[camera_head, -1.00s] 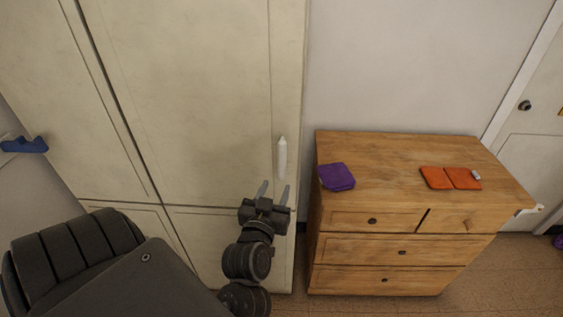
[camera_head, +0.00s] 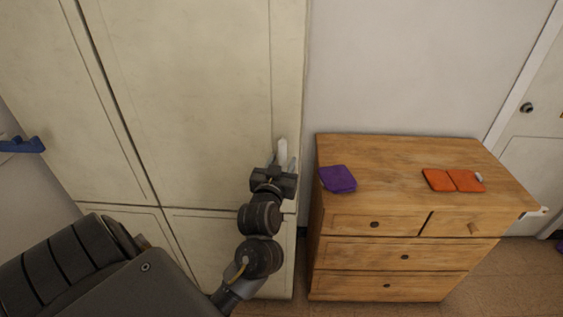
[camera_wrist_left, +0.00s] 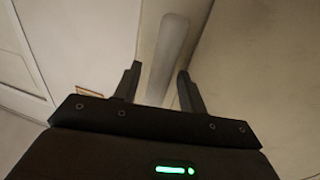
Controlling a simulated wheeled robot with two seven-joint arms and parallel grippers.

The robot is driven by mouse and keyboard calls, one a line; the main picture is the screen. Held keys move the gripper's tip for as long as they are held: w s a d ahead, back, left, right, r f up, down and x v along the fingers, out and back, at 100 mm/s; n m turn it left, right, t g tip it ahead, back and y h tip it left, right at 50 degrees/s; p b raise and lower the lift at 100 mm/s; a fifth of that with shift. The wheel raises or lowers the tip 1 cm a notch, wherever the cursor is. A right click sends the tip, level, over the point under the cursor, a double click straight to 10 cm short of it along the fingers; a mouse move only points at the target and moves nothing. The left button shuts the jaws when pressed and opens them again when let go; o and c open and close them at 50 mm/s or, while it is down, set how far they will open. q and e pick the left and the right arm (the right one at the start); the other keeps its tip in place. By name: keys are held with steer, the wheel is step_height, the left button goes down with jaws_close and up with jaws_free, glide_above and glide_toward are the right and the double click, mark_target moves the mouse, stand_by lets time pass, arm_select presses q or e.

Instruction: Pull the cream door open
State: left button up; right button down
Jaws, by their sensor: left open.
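The cream door (camera_head: 190,100) of the tall cabinet is shut and fills the left half of the head view. Its pale upright handle (camera_head: 282,148) sits near the door's right edge. My left gripper (camera_head: 283,163) is raised in front of the handle and hides its lower part. In the left wrist view the handle (camera_wrist_left: 167,50) stands between the two open fingers (camera_wrist_left: 158,88), beyond or level with their tips; I cannot tell whether they touch it. My right gripper is not in view.
A wooden dresser (camera_head: 400,222) stands right of the cabinet, with a purple cloth-like item (camera_head: 338,179) and an orange folded item (camera_head: 453,180) on top. A white door (camera_head: 535,165) is at the far right. A blue object (camera_head: 22,145) is at the left wall.

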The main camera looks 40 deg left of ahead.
arm_select(q)
steer(key=shift+w+a, duration=0.15)
steer(key=shift+w, duration=0.15)
jaws_close()
steer(key=shift+s, duration=0.1)
